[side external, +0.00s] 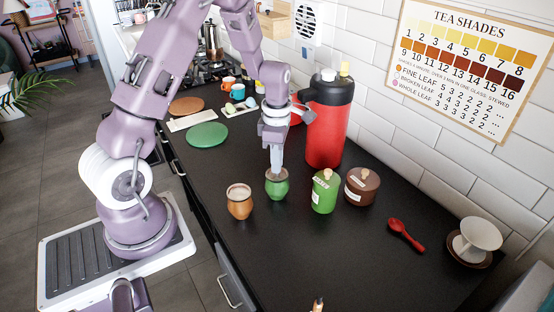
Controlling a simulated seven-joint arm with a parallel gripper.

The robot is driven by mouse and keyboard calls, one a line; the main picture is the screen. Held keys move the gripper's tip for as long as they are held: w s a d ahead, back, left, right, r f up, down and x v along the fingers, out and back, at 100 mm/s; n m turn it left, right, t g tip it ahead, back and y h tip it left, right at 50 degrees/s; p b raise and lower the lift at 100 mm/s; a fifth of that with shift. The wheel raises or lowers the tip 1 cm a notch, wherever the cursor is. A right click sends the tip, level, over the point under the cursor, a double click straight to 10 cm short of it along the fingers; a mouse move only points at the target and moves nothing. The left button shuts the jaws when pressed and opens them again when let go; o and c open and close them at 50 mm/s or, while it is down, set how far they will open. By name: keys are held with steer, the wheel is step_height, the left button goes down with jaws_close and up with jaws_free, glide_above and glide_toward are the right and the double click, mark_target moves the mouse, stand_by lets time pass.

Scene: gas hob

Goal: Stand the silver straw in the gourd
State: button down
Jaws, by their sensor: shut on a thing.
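My gripper (276,167) points straight down and is shut, with its fingertips right at the mouth of a green gourd cup (277,187). The silver straw is hard to make out against the grey fingers; it appears to be between them, and its lower end is hidden. I cannot tell whether it touches the inside of the gourd. A second, orange-brown gourd cup (239,204) with a pale filling stands upright to the left and nearer the camera.
A green canister (324,193), a brown lidded pot (362,187) and a tall red flask (328,125) stand close on the right. A red spoon (405,234) and a white dripper (476,240) lie farther right. The front counter is mostly clear.

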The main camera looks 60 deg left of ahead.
steer(key=c, duration=1.3)
jaws_free()
steer(key=shift+f, duration=0.1)
steer(key=shift+c, duration=0.2)
step_height(320, 180, up, 7)
steer(key=shift+r, duration=0.1)
